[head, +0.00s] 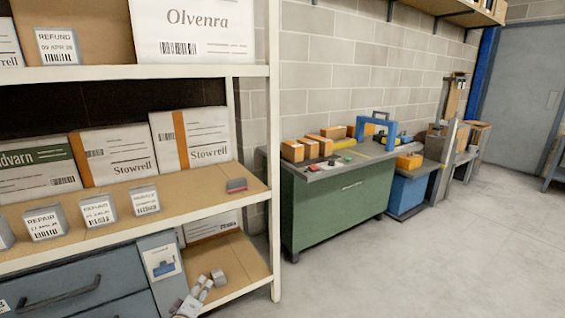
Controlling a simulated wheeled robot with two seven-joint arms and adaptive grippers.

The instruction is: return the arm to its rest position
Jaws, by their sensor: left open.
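My left gripper (211,282) shows small at the bottom of the head view, in front of the lowest shelf of the rack (273,150). It is open and I see nothing between its fingers. Its arm is mostly cut off by the bottom edge of the picture. My right gripper is not in view.
The rack's middle shelf (160,203) holds several boxes, label stands and a small red-topped block (236,184). Blue-grey drawers (70,285) are below. A green cabinet (335,208) with boxes and tools stands by the wall. The floor (440,265) at right is clear.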

